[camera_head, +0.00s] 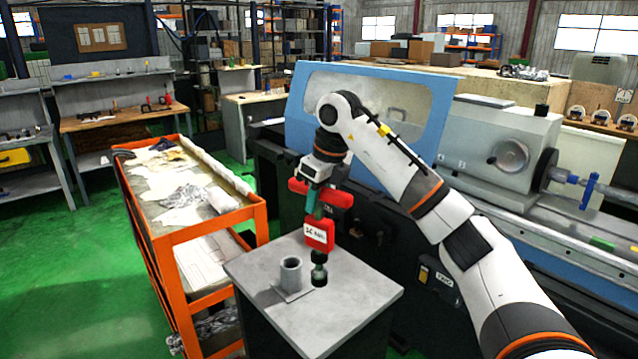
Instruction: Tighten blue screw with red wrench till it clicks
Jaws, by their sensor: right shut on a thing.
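My right gripper (313,182) is shut on the red wrench (319,235), a power tool with red and teal parts. The tool hangs upright, with its dark end (319,275) low over the grey stand top, just right of a grey cylindrical holder (291,272). I cannot tell whether that end touches the top. My left gripper is not in view.
The grey stand (365,292) is in front of the machine with its blue guard (430,115). An orange-framed cart (205,226) with papers and cloths stands close on the left. Green floor (70,240) is clear farther left. Workbenches stand behind.

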